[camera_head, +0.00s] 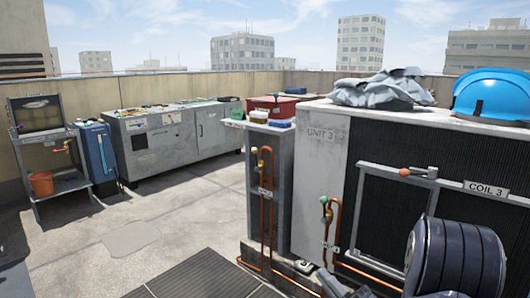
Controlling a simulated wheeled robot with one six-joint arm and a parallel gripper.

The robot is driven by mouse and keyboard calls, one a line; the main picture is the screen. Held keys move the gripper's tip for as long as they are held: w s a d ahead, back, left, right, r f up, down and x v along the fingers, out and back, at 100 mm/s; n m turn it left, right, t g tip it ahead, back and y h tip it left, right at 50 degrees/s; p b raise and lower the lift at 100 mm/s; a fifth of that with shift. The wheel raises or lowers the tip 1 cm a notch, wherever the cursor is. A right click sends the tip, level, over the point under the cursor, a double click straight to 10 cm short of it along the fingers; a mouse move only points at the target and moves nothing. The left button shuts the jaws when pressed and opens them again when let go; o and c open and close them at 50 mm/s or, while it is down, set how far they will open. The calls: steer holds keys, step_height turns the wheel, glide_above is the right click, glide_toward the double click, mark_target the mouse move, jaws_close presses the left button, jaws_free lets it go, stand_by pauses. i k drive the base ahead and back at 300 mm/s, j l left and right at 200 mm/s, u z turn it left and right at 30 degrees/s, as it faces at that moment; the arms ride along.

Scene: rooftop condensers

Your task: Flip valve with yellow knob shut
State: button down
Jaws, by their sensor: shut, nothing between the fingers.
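A valve with a small yellow knob (262,151) sits near the top of a copper pipe loop, on the front of the narrow grey cabinet left of the UNIT 3 housing. It is small here, and I cannot tell its lever position. My gripper (328,283) shows partly at the bottom edge, low in front of the units. It is shut and empty, apart from the valve and below it to the right. The rest of the gripper is cut off by the frame.
A green-knobbed valve (325,201) stands on the UNIT 3 piping. An orange-handled lever (417,172) is by the COIL 3 label. A blue helmet (492,93) and grey cloth (383,88) lie on top. A cart with an orange bucket (41,184) stands left. Open floor lies between.

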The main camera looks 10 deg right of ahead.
mark_target(254, 150)
steer(key=i+j+z, duration=0.15)
steer(key=i, duration=0.5)
steer(key=i+j+z, duration=0.15)
steer(key=i+j, duration=0.3)
steer(key=i, duration=0.15)
steer(key=i+j+z, duration=0.15)
steer(key=i+j, duration=0.3)
steer(key=i, duration=0.15)
